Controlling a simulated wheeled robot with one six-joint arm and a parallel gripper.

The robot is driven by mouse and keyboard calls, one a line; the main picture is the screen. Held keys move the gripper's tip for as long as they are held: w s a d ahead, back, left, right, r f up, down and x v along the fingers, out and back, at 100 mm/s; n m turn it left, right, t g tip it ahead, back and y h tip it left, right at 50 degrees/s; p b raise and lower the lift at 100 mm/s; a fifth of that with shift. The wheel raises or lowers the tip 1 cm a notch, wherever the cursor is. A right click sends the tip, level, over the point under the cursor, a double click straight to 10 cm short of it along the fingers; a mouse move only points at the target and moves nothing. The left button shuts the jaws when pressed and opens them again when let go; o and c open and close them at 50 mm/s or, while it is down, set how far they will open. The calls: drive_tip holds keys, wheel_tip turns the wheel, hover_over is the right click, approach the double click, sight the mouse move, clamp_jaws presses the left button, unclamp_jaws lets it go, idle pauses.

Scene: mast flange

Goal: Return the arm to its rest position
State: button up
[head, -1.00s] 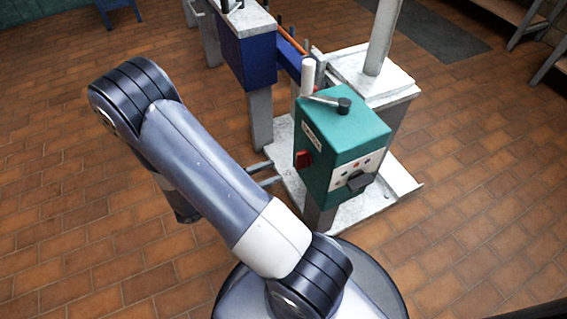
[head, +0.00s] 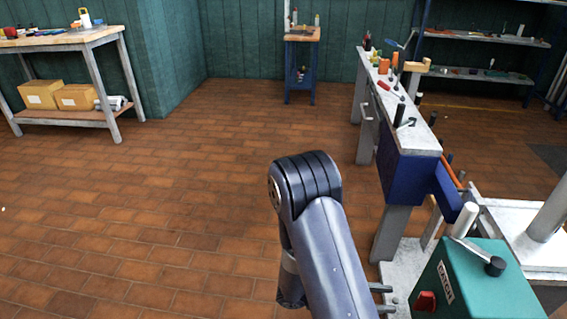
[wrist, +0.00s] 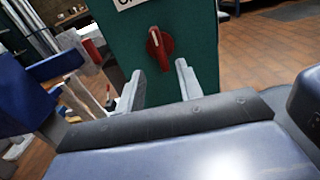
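My gripper (wrist: 160,90) shows in the wrist view with its two pale fingers apart and nothing between them. Beyond the fingers is the green box (wrist: 190,60) with a red knob (wrist: 159,48) on its face. I cannot tell how far the fingertips are from it.
A blue and grey bench (head: 412,170) with tools and a grey lever (head: 480,254) on the green box lie to the right. A workbench (head: 70,42) with boxes stands at the far left, a small blue table (head: 301,65) at the back. The tiled floor (head: 170,190) on the left is clear.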

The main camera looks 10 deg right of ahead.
sight(416, 301)
drive_tip(key=b+x, duration=0.1)
drive_tip(key=x, duration=0.6)
drive_tip(key=shift+s+d, duration=0.1)
drive_tip(key=shift+d, duration=0.2)
drive_tip(key=p+v, duration=0.2)
drive_tip(key=v, duration=0.9)
drive_tip(key=b+x, duration=0.2)
drive_tip(key=x, duration=0.8)
drive_tip(key=shift+s+d+f+b, duration=0.1)
drive_tip(key=shift+s+d+b, duration=0.05)
drive_tip(key=shift+d+b, duration=0.15)
drive_tip(key=shift+d, duration=0.2)
drive_tip(key=n+p, duration=0.1)
drive_tip(key=n, duration=0.3)
drive_tip(key=shift+n+p, duration=0.3)
drive_tip(key=n, duration=0.5)
